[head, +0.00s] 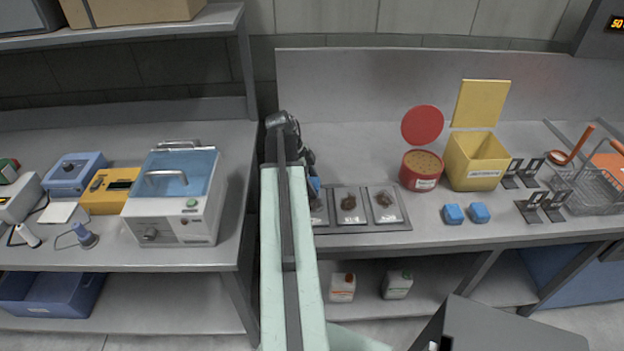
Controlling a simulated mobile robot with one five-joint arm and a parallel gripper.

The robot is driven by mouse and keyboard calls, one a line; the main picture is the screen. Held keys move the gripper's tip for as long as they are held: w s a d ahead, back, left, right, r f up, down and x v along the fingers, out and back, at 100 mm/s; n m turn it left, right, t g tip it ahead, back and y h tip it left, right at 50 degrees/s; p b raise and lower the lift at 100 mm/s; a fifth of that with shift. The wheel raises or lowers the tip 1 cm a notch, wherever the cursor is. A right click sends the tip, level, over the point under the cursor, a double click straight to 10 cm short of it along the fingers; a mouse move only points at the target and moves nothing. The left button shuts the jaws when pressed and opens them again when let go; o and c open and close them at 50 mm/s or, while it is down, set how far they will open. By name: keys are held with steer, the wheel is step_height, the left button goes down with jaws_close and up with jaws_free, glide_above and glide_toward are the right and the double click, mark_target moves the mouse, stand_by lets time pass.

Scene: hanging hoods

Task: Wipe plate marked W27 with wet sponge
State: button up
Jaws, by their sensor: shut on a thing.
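A grey tray (362,229) on the right bench holds a row of pale plates with brown stains. The middle plate (350,219) and right plate (385,218) show clearly. The left plate (319,220) is partly hidden behind my arm. Their labels are too small to read, so I cannot tell which is W27. My gripper (313,176) is mostly hidden by my arm. It is shut on a blue sponge (315,187), at the left plate's far edge; I cannot tell whether they touch. Two other blue sponges (453,214) (479,212) lie right of the tray.
A red tub (421,172) with its lid raised and an open yellow bin (474,163) stand behind the loose sponges. Black stands (540,206) and a wire basket (592,190) are at the right. A white-and-blue machine (175,200) fills the left bench's right end.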

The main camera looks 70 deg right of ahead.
mark_target(318, 207)
steer(key=shift+s+a, duration=0.3)
steer(key=shift+a, duration=0.3)
steer(key=shift+s+a, duration=0.25)
steer(key=shift+a, duration=0.35)
steer(key=shift+s+a, duration=0.3)
steer(key=shift+a, duration=0.3)
steer(key=shift+a, duration=0.1)
steer(key=shift+s+a+f, duration=0.1)
steer(key=shift+s+a, duration=0.3)
steer(key=shift+a, duration=0.35)
steer(key=shift+s+a, duration=0.35)
steer(key=shift+a, duration=0.35)
steer(key=shift+d, duration=0.1)
steer(key=shift+w, duration=0.1)
steer(key=shift+w+d, duration=0.35)
steer(key=shift+d, duration=0.4)
steer(key=shift+w+d, duration=0.35)
steer(key=shift+d, duration=0.4)
steer(key=shift+w+d, duration=0.4)
steer(key=shift+d, duration=0.4)
steer(key=shift+w+d, duration=0.35)
steer(key=shift+d, duration=0.4)
steer(key=shift+d, duration=0.1)
